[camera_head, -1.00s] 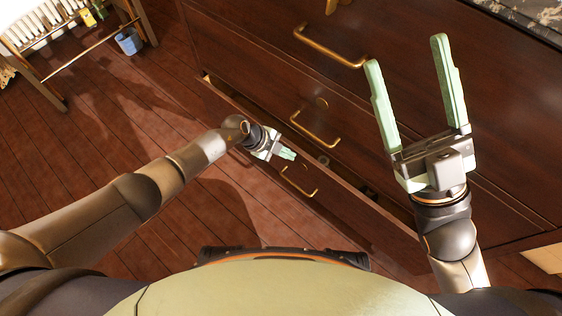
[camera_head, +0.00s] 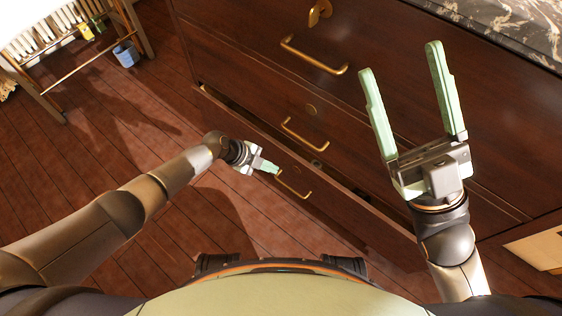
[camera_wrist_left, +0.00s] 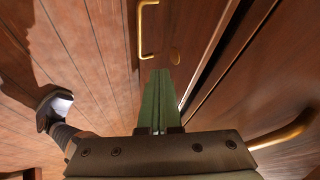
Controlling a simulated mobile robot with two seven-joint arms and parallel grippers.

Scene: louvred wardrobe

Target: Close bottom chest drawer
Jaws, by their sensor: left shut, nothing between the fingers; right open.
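The bottom drawer (camera_head: 345,208) of the dark wooden chest stands partly open, with a dark gap behind its top edge. Its brass handle (camera_head: 293,186) shows in the head view, and in the left wrist view the handle (camera_wrist_left: 147,32) is near the top. My left gripper (camera_head: 275,168) is shut and empty, its green fingers at the drawer front beside the handle. In the left wrist view the closed fingers (camera_wrist_left: 157,76) point toward the drawer front; contact is unclear. My right gripper (camera_head: 398,72) is open and empty, in front of the chest at right.
The drawers above, with brass handles (camera_head: 304,135) and (camera_head: 313,57), look shut. A marble top (camera_head: 505,25) covers the chest. A blue bucket (camera_head: 126,54) stands by a wooden rack at upper left. The wooden floor (camera_head: 110,150) at left is clear.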

